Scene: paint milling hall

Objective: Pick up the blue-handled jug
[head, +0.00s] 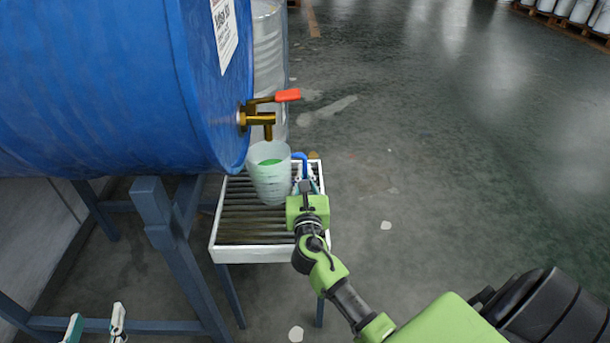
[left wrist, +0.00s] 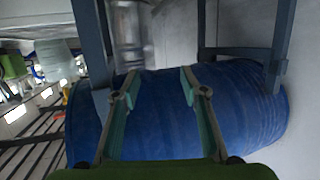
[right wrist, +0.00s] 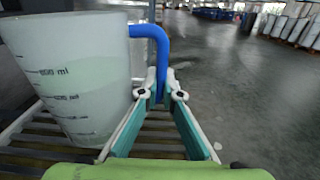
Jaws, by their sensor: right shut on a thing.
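The jug (head: 268,180) is a translucent white measuring cup with green liquid inside. It is upright on or just above the slatted stand (head: 225,250), under the drum's tap; I cannot tell if its base touches the slats. Its blue handle (head: 303,160) is on the right side. My right gripper (head: 306,186) is shut on the handle; the right wrist view shows the fingertips (right wrist: 162,88) around the handle's hanging part (right wrist: 150,31), beside the jug's marked wall (right wrist: 75,75). My left gripper (head: 96,322) is open and empty, low at the left, with the drum beyond its fingers (left wrist: 155,85).
A large blue drum (head: 110,80) lies on a blue-grey frame (head: 175,250) at the left. Its brass tap (head: 262,118) with a red lever (head: 287,95) juts out just above the jug. A grey metal drum (head: 270,50) stands behind.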

